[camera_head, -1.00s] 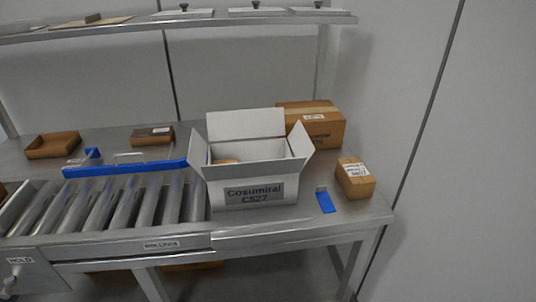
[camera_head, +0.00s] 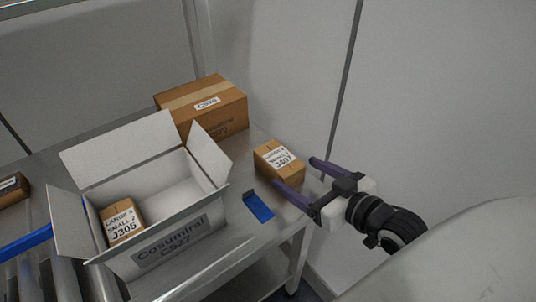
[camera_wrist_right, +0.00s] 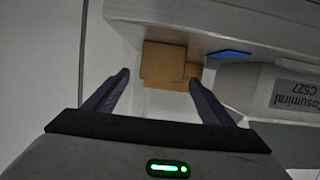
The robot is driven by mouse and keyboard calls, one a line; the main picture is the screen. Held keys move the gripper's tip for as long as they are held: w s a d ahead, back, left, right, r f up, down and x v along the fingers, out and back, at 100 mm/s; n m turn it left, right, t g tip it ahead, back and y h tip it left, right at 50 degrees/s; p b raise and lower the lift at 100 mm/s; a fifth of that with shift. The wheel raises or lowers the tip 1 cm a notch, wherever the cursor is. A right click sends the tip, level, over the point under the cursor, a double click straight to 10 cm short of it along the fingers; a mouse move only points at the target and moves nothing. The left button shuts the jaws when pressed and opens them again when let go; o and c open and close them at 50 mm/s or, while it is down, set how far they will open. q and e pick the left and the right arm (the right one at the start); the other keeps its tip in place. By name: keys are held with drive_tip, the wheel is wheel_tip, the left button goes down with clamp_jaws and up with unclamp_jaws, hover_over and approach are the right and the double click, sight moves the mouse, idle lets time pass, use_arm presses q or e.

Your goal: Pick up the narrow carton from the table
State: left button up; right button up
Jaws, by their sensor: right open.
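The narrow carton (camera_head: 279,160) is a small brown box with a white label on top. It stands on the right part of the metal table, near its edge. My right gripper (camera_head: 295,173) is open and empty, its two dark purple fingers reaching toward the carton's near right side. One finger appears close to the carton's front; I cannot tell whether it touches. In the right wrist view the carton (camera_wrist_right: 163,62) shows ahead between the open fingers (camera_wrist_right: 160,79). My left gripper is not in view.
An open white box (camera_head: 205,231) marked Cosumiral C527 stands left of the carton, with a labelled small carton (camera_head: 122,222) inside. A large brown box (camera_head: 222,109) stands behind. A blue strip (camera_head: 258,207) lies on the table between white box and carton. A wall rises at right.

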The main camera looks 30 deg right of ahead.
sight(296, 173)
drive_tip(key=x, duration=0.2)
drive_tip(key=shift+w+f, duration=0.15)
drive_tip(key=shift+w, duration=0.2)
drive_tip(key=shift+w+f, duration=0.1)
drive_tip(key=shift+w, duration=0.1)
drive_tip(key=x, duration=0.5)
drive_tip(key=shift+s+a+f, duration=0.1)
drive_tip(key=shift+f, duration=0.05)
drive_tip(key=shift+w, duration=0.2)
drive_tip(key=c, duration=1.3)
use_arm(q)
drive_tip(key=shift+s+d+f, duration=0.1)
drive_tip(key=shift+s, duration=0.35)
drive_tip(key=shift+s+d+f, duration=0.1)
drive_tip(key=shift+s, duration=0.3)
